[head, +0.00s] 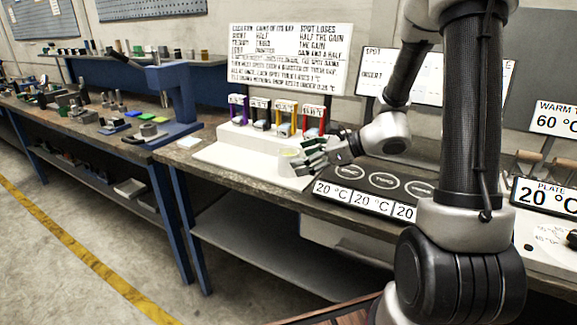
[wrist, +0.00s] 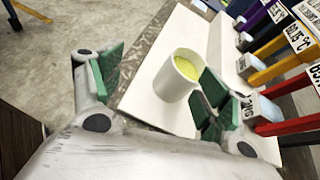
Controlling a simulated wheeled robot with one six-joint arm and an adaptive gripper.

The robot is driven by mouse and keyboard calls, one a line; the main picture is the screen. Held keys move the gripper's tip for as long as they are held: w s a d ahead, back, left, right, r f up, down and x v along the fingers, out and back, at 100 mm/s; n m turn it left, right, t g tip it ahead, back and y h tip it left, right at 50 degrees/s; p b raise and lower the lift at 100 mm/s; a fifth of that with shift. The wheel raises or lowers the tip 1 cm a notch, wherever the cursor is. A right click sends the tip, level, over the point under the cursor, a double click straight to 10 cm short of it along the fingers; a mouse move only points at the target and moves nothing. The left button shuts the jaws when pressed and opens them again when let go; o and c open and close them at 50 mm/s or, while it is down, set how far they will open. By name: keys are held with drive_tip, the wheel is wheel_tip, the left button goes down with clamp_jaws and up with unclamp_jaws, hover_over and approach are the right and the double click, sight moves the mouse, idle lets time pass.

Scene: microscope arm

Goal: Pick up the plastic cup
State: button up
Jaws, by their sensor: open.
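The plastic cup (wrist: 172,84) is white, upright, and has yellow-green contents. It stands on a white tray (wrist: 142,95) and shows small and pale in the head view (head: 289,155). My gripper (wrist: 163,68) is open, with green pads on its fingers. In the wrist view the cup shows between the fingers, nearer the right finger, which overlaps its right edge. I cannot tell whether that finger touches it. In the head view my gripper (head: 304,158) is just right of the cup, low over the tray's right end.
Behind the cup, a white rack (head: 262,135) holds several coloured bars with labels. A dark plate with rings (head: 375,180) lies to the right on the bench. A blue press-like stand (head: 180,95) is at the left. The tray's left part is clear.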

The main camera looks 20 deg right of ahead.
sight(285, 162)
drive_tip(key=w+m, duration=0.1)
drive_tip(key=w+d+f+m+t, duration=0.1)
drive_tip(key=w+f+m, duration=0.1)
drive_tip(key=w, duration=0.1)
drive_tip(key=shift+d+f+t+h, duration=0.2)
drive_tip(key=shift+d+t+h, duration=0.05)
drive_tip(key=shift+t+h, duration=0.05)
drive_tip(key=x, duration=0.7)
drive_tip(key=shift+s+a+f, duration=0.1)
drive_tip(key=shift+a, duration=0.1)
drive_tip(key=c, duration=1.1)
